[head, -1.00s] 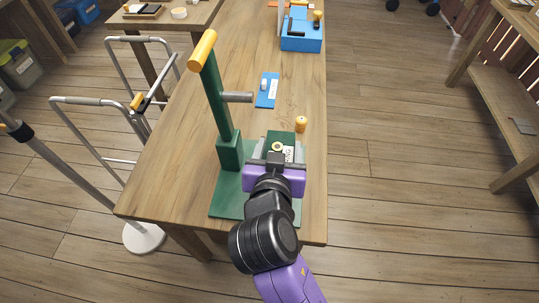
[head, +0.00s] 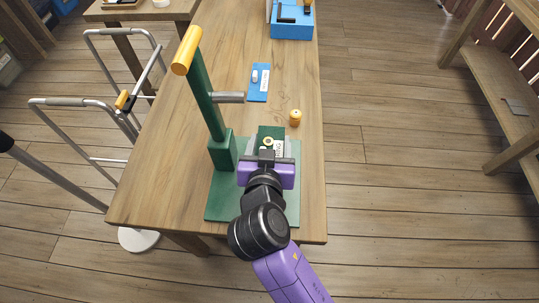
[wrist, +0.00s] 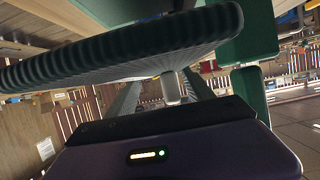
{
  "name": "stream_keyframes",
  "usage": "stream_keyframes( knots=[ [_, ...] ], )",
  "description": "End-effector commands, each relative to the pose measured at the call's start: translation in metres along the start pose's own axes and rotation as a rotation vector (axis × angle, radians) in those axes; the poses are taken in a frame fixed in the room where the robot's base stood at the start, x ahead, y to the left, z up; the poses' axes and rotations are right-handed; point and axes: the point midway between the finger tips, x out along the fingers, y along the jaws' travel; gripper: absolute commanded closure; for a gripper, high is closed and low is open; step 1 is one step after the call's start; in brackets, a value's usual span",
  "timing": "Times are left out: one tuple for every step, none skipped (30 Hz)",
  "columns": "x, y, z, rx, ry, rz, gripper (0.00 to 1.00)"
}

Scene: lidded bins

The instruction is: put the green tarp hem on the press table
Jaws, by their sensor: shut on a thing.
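The green tarp hem (head: 271,131) shows just beyond my gripper, with a brass-coloured ring and a white label on it. My gripper (head: 269,146) is shut on the hem, above the far part of the press's green base plate (head: 222,203). The green press (head: 221,149) stands just left of my gripper, its lever raised with an orange handle (head: 186,50). My gripper covers part of the hem, and I cannot tell whether the hem touches the plate. In the wrist view a dark ribbed-edged slab (wrist: 120,52) crosses above my gripper; green press parts (wrist: 250,95) stand at right.
A small orange-yellow pot (head: 295,118) stands right of the hem. A blue card (head: 259,84) lies farther back, and a blue bin (head: 292,29) stands at the far end of the wooden table (head: 160,165). A metal-framed trolley (head: 85,130) is at left.

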Motion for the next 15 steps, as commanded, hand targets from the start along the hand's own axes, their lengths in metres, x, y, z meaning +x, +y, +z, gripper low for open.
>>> stream_keyframes(
  knots=[
    [0.001, 0.0, 0.003, -0.001, 0.0, -0.001, 0.87],
    [0.002, 0.0, 0.006, -0.001, 0.0, -0.001, 0.87],
    [0.004, 0.0, 0.011, -0.001, -0.001, -0.001, 0.87],
    [0.006, 0.0, 0.015, -0.002, -0.002, 0.0, 0.87],
    [0.007, 0.0, 0.019, -0.002, -0.002, -0.001, 0.87],
    [0.01, 0.0, 0.025, -0.003, -0.002, -0.001, 0.87],
    [0.011, 0.0, 0.029, -0.003, -0.002, -0.001, 0.87],
    [0.013, 0.0, 0.033, -0.001, -0.001, -0.001, 0.87],
    [0.015, 0.0, 0.037, -0.002, -0.001, -0.001, 0.87],
    [0.017, 0.0, 0.04, -0.001, -0.001, 0.0, 0.87],
    [0.017, 0.0, 0.042, 0.0, 0.0, -0.001, 0.87],
    [0.018, 0.0, 0.044, 0.0, 0.001, -0.001, 0.87],
    [0.019, 0.0, 0.045, 0.0, 0.001, -0.001, 0.87],
    [0.019, 0.0, 0.045, 0.0, 0.001, -0.002, 0.87],
    [0.019, 0.0, 0.045, 0.001, 0.001, -0.002, 0.87]
  ],
)
